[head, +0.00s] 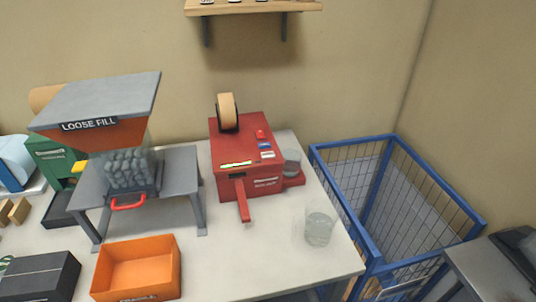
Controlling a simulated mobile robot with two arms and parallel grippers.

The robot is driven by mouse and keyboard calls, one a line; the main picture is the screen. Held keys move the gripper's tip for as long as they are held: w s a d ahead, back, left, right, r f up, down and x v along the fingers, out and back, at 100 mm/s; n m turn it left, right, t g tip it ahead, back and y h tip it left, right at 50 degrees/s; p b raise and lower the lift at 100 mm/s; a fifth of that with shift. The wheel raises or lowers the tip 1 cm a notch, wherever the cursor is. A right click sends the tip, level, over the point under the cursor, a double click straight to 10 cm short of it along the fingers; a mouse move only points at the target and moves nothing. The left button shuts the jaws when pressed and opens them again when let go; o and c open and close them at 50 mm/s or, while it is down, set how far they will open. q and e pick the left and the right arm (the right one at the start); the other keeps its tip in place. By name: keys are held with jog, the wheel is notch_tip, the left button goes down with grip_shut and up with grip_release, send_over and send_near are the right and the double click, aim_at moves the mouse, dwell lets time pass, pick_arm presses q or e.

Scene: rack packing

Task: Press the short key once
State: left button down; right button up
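A red tape machine (238,165) stands on the white table, with a brown tape roll (227,111) on top. Its sloping top carries a red key (260,134), a blue key (264,145) and a pale key (267,155) in a column on the right. Their labels are too small to read, so I cannot tell which is the short key. A red tongue (243,204) sticks out from the machine's front. No tape shows on it. Neither of my grippers is in view.
A clear glass (319,227) stands right of the machine. A grey loose-fill hopper (105,97) on a grey stand (180,165) is at left. An orange bin (137,268) and a dark box (45,276) lie in front. A blue wire cage (385,200) stands right.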

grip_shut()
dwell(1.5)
